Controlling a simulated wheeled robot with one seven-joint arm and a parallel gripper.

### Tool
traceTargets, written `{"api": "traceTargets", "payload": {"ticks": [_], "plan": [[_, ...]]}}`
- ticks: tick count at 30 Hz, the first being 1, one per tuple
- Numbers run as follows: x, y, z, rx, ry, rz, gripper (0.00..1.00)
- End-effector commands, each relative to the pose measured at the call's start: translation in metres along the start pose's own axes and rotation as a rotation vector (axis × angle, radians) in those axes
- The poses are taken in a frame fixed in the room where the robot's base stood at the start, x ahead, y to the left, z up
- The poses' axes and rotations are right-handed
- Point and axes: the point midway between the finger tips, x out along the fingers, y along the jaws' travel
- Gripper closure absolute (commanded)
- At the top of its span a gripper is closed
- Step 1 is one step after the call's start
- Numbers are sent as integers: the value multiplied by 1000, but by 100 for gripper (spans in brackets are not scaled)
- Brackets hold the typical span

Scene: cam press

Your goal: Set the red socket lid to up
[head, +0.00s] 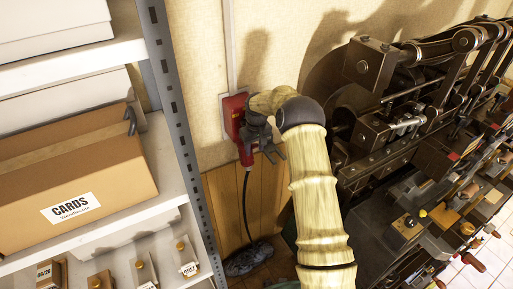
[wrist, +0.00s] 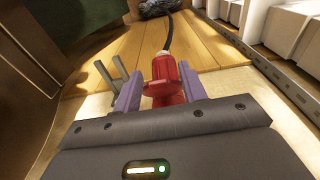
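The red socket (head: 236,116) is mounted on the wall, left of my arm in the head view. A red plug with a pale collar and black cable hangs from its lower end. My gripper (head: 262,139) is at the socket's right side. In the wrist view my gripper (wrist: 160,88) has its two purple fingers apart, one on each side of the red plug (wrist: 164,76). A narrow gap shows at the left finger; contact at the right finger cannot be told. The lid is not clearly visible, and its position cannot be told.
A shelf with a CARDS box (head: 72,180) stands close on the left. A large dark metal press (head: 385,120) stands on the right. The black cable (head: 246,205) runs down over wood panelling (head: 222,205) to a dark heap. A grey forked shape (wrist: 108,76) shows beside the left finger.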

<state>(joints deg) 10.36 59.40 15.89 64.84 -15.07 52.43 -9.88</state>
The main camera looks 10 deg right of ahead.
Motion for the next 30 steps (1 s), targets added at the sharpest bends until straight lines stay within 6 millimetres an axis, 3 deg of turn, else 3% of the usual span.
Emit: {"api": "traceTargets", "payload": {"ticks": [6, 11, 30], "plan": [[-1, 2, 2, 3, -4, 1, 58], [-14, 2, 1, 3, -3, 2, 58], [-138, 1, -2, 1, 1, 2, 58]]}}
